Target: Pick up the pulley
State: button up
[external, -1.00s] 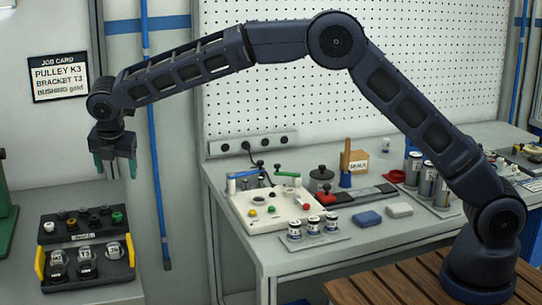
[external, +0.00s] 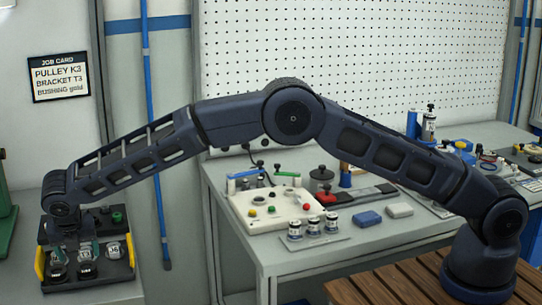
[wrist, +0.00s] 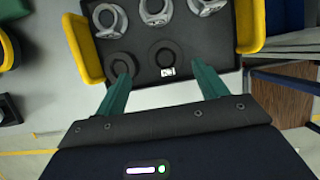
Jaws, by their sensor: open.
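The job card (external: 58,78) reads PULLEY K3, BRACKET T3, BUSHING gold. A dark tray (external: 112,284) with yellow handles stands at the far left in the external view and holds several round parts. In the wrist view, one dark ring (wrist: 164,52) has a small white label at its edge, too small to read. Another dark ring (wrist: 120,63) lies to its left by the left finger. Several silver ring parts (wrist: 154,13) line the far side. I cannot tell which part is K3. My gripper (wrist: 163,72) is open and empty, its fingers spread around the labelled ring's position.
The tray's yellow side handles (wrist: 82,48) stand close to the fingers.

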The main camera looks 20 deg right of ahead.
aim_at(86, 267)
jog(key=x, duration=0.3)
jog(key=d+x, duration=0.1)
jog(key=x, duration=0.1)
jog(key=shift+s+f, duration=0.1)
jog(key=shift+s, duration=0.1)
jog(key=shift+w+a+f, duration=0.1)
jog(key=shift+w+f, duration=0.1)
jog(key=shift+f, duration=0.15)
jog(key=shift+c, duration=0.2)
jog(key=c, duration=1.1)
